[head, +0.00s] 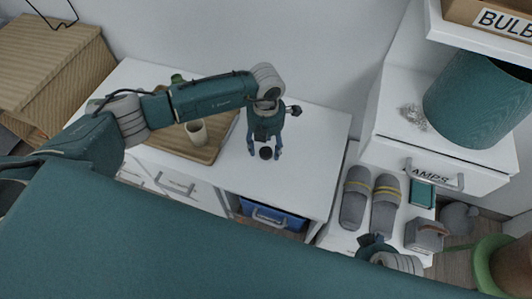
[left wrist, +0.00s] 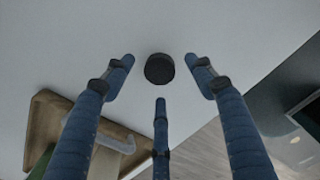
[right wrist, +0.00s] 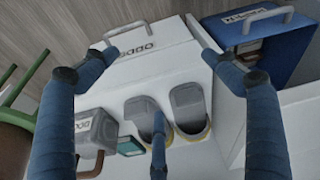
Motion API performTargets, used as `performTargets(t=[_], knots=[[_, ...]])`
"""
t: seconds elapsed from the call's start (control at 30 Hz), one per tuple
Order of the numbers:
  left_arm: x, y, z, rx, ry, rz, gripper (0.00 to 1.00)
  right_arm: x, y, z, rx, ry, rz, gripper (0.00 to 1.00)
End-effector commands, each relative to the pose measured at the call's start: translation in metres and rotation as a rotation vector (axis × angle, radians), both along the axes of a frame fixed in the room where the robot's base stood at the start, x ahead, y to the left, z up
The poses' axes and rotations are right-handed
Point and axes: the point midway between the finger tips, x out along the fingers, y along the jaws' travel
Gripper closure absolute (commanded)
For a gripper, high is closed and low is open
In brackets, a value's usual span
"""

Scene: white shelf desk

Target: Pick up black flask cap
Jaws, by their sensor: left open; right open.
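The black flask cap (head: 266,153) is a small dark round disc on the white desk top (head: 310,150). In the left wrist view the cap (left wrist: 159,69) lies between and slightly beyond the fingertips. My left gripper (head: 265,155) is open over the cap, with its blue fingers spread on either side of it. In the left wrist view I see no finger touching the cap. My right gripper (right wrist: 158,50) is open and empty, facing down over the low white unit with the slippers, away from the cap.
A wooden tray (head: 205,153) with a beige cup (head: 196,132) and a green item (head: 177,79) stands left of the cap. A blue bin (head: 272,217) sits under the desk. Grey slippers (head: 355,198) lie to the right. The desk around the cap is clear.

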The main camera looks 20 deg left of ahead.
Motion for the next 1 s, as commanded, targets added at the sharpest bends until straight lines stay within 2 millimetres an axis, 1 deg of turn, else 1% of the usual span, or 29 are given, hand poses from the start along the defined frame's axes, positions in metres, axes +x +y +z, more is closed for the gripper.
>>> performTargets(t=[0.03,0.13,0.4,0.47,0.5,0.6,0.9,1.0], knots=[[-0.001,0.000,-0.010,0.000,0.002,0.001,0.44,0.000,0.000,0.004,0.000,-0.004,0.000,0.14],[0.000,-0.001,-0.019,-0.001,0.000,0.000,0.44,0.001,0.000,0.011,0.001,-0.008,-0.001,0.14],[0.000,-0.001,-0.021,0.000,-0.001,0.000,0.44,0.000,0.000,0.015,0.000,-0.007,-0.001,0.14],[0.000,-0.001,-0.021,0.000,-0.001,0.000,0.54,0.000,0.000,0.015,0.000,-0.007,-0.001,0.14],[0.000,-0.001,-0.021,0.000,-0.001,0.000,0.62,0.000,0.000,0.015,0.000,-0.007,-0.001,0.14],[0.000,-0.001,-0.021,0.000,-0.001,0.000,0.81,0.000,0.000,0.015,0.000,-0.007,-0.001,0.14],[0.000,0.000,-0.020,0.000,-0.001,0.000,0.81,0.001,-0.001,0.015,0.000,-0.008,-0.002,0.14],[0.001,-0.001,-0.015,-0.002,-0.002,0.000,0.81,0.001,0.000,0.016,0.001,-0.011,-0.002,0.14]])
